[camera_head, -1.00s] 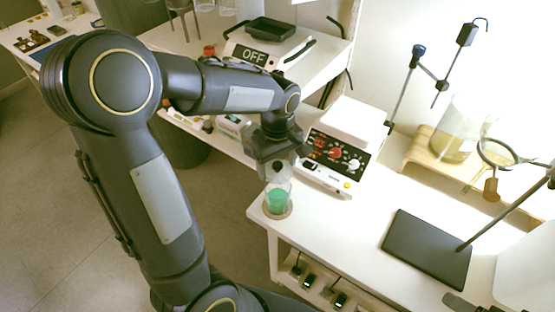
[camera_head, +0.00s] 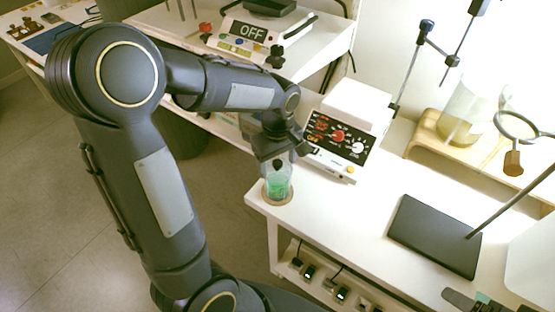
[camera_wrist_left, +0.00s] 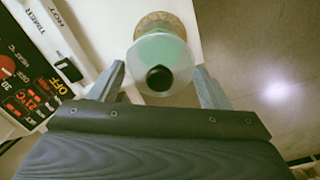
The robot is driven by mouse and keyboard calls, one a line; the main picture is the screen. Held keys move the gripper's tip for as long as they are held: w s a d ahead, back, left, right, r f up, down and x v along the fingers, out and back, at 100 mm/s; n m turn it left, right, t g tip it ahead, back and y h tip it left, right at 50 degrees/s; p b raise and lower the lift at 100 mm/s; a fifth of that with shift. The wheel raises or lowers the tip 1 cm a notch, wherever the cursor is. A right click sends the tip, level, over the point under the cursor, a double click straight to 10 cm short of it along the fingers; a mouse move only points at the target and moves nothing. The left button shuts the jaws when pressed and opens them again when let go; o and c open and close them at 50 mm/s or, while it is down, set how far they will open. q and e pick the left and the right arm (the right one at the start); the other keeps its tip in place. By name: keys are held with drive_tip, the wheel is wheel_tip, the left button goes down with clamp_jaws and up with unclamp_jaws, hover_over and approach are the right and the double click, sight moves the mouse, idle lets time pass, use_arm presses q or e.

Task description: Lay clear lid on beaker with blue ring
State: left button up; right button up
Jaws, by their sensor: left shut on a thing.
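My left gripper (camera_head: 277,163) is shut on the clear lid, a round see-through disc with a black knob (camera_wrist_left: 159,78). In the left wrist view, the left gripper's fingers (camera_wrist_left: 162,85) stand on either side of the lid. The lid is right over the beaker (camera_head: 277,187), a clear glass with green content, upright on a round cork-coloured mat (camera_head: 284,202) at the table corner. In the wrist view the lid overlaps the beaker; I cannot tell whether they touch. I cannot make out a blue ring on the beaker. My right gripper is not seen.
A white hotplate device (camera_head: 340,135) with red digits stands just behind and right of the beaker. A dark flat plate (camera_head: 435,235) lies on the white table (camera_head: 345,212). A scale reading OFF (camera_head: 252,38) stands on the back table. The table edge is close by the beaker.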

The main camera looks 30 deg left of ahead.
use_arm(q)
drive_tip(key=o, duration=0.9)
drive_tip(key=shift+o, duration=0.2)
wheel_tip(320, 180, up, 8)
drive_tip(key=shift+f+p, duration=0.1)
drive_tip(key=shift+p, duration=0.35)
drive_tip(key=shift+s, duration=0.1)
